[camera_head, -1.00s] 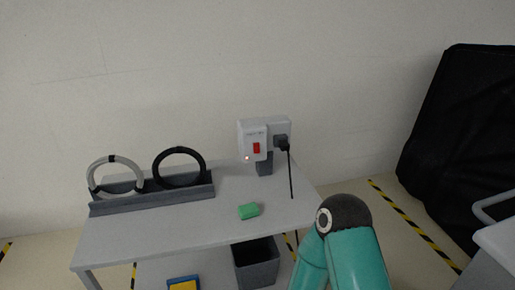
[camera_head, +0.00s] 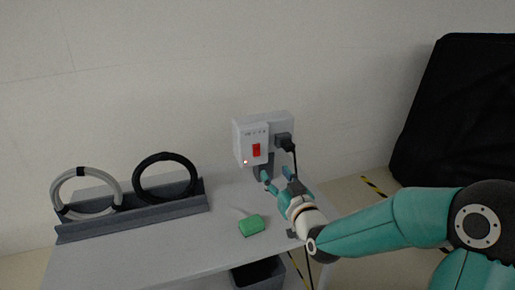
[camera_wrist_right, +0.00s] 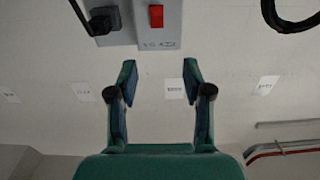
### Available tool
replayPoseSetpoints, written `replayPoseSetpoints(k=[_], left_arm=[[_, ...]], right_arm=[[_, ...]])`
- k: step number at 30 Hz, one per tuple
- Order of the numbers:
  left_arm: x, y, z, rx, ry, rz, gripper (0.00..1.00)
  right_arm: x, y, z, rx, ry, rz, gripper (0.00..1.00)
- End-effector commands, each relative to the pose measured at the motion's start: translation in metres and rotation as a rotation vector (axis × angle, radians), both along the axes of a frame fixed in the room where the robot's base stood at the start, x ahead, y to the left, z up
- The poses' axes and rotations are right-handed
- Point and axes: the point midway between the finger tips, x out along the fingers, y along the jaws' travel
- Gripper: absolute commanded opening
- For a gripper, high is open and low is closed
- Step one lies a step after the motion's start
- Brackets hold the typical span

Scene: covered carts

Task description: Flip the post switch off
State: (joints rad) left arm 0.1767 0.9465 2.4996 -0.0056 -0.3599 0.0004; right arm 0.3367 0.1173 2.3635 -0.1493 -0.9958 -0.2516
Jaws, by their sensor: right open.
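The post switch is a red rocker (camera_head: 256,150) on a light grey box (camera_head: 243,131) that stands on a dark post at the back of the table. A small red light glows at the box's lower left. My right gripper (camera_head: 275,180) is open and empty, just below and slightly right of the switch. In the right wrist view the red rocker (camera_wrist_right: 156,16) is at the top, ahead of and apart from the open fingertips (camera_wrist_right: 158,75). A black plug (camera_head: 284,141) sits in the box's right part. My left gripper is not in view.
A green block (camera_head: 252,225) lies on the grey table (camera_head: 150,250) near my right gripper. A dark rack (camera_head: 130,219) holds a grey ring (camera_head: 62,206) and a black ring (camera_head: 139,183) on the left. A black cable hangs from the plug. A dark bin (camera_head: 258,275) is below.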

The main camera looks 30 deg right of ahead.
Motion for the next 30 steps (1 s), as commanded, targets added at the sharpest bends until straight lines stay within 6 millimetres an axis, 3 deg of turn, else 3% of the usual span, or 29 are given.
replayPoseSetpoints(k=[18, 24, 30], left_arm=[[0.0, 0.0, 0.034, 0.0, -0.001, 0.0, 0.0], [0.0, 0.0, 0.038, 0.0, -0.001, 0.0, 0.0], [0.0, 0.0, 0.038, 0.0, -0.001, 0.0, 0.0]], right_arm=[[0.117, -0.033, 0.0, 0.003, 0.003, -0.01, 0.5], [0.135, -0.038, -0.001, 0.003, 0.003, -0.01, 0.5], [0.139, -0.04, -0.001, 0.002, 0.003, -0.011, 0.5]])
